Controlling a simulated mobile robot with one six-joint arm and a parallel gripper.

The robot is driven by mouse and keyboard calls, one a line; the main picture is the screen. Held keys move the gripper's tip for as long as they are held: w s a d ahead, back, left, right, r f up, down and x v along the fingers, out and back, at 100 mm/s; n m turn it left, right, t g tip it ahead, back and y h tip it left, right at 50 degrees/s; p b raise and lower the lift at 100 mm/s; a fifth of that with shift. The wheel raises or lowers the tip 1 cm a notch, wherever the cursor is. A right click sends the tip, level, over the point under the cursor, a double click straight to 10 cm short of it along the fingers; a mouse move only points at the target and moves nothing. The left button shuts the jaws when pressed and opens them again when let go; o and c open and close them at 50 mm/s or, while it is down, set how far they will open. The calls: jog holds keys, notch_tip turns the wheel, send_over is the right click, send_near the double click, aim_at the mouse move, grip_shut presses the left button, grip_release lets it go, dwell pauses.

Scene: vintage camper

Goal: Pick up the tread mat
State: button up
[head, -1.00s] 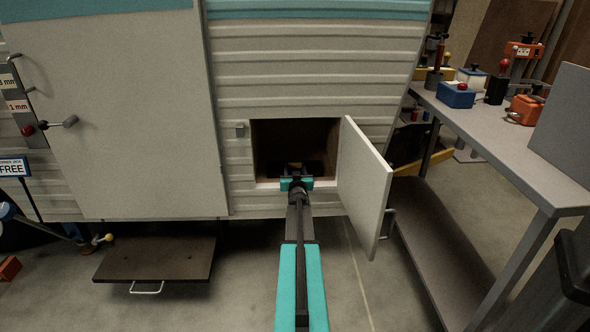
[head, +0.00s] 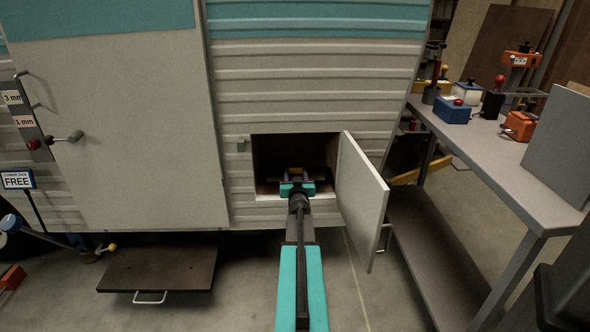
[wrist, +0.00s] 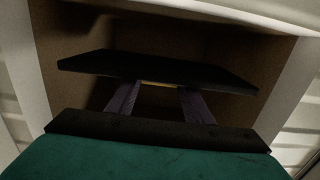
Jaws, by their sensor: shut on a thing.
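The tread mat shows in the wrist view as a flat black slab (wrist: 110,66) spanning most of the locker opening. My gripper (wrist: 158,90) has its two fingers reaching to the slab's near middle, and it is shut on the mat. A thin yellowish strip shows between the fingers; I cannot tell whether it is part of the mat. In the head view my gripper (head: 297,174) is inside the open hatch, a little above its sill. The mat is mostly dark there and partly hidden by the gripper.
The hatch's brown-walled locker (head: 268,150) is close around the gripper. Its white door (head: 360,200) stands open on the right. A grey workbench (head: 500,165) with tools is further right. A dark step (head: 165,268) is low on the left. Bare floor lies in front.

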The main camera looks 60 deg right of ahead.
jog(key=f+p+v, duration=0.1)
jog(key=p+v, duration=0.1)
jog(key=v, duration=1.2)
jog(key=shift+a, duration=0.25)
jog(key=shift+s+r, duration=0.1)
jog(key=shift+r, duration=0.05)
